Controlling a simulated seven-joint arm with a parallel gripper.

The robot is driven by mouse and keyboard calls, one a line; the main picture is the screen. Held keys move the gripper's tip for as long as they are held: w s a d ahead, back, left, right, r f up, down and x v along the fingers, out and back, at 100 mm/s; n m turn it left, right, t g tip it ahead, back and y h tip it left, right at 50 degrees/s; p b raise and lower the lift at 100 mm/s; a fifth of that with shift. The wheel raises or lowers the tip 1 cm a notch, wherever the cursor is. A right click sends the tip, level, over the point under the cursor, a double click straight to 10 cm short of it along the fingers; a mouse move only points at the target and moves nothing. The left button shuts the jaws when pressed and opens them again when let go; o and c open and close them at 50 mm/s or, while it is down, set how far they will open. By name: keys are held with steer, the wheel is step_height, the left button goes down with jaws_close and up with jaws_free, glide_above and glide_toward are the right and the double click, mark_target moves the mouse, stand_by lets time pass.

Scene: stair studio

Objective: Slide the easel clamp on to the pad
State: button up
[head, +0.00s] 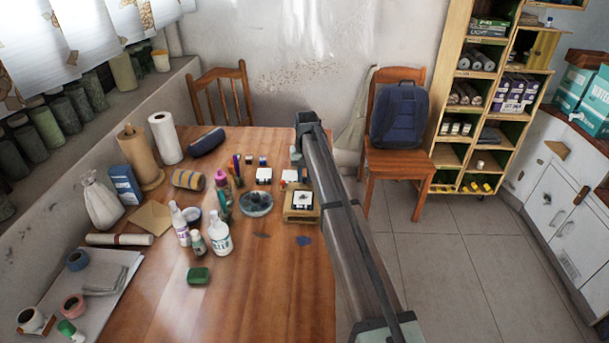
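A low wooden block (301,217) on the table carries a white square with a small dark piece (303,199) on it. A second white square with a dark top (264,175) lies to its upper left, and a white and red item (289,176) sits between them. These are too small for me to tell which is the easel clamp and which the pad. My arm reaches from the lower right, and my gripper end (297,153) is above the table's far right part, beyond the wooden block. Its fingers are mostly hidden by the arm, so I cannot see their opening or any held thing.
A grey round dish (256,203), white bottles (219,233) and coloured markers (237,166) crowd the left of the block. The table's (270,300) near right is clear. A chair with a blue backpack (399,115) stands behind.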

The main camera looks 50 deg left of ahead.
mark_target(305, 186)
jaws_close()
steer(key=shift+s+d, duration=0.7)
steer(key=shift+d, duration=0.05)
steer(key=shift+o, duration=2.4)
jaws_free()
steer(key=shift+a, duration=0.1)
steer(key=r, duration=1.3)
steer(key=shift+w+r, duration=0.2)
steer(key=shift+r, duration=0.2)
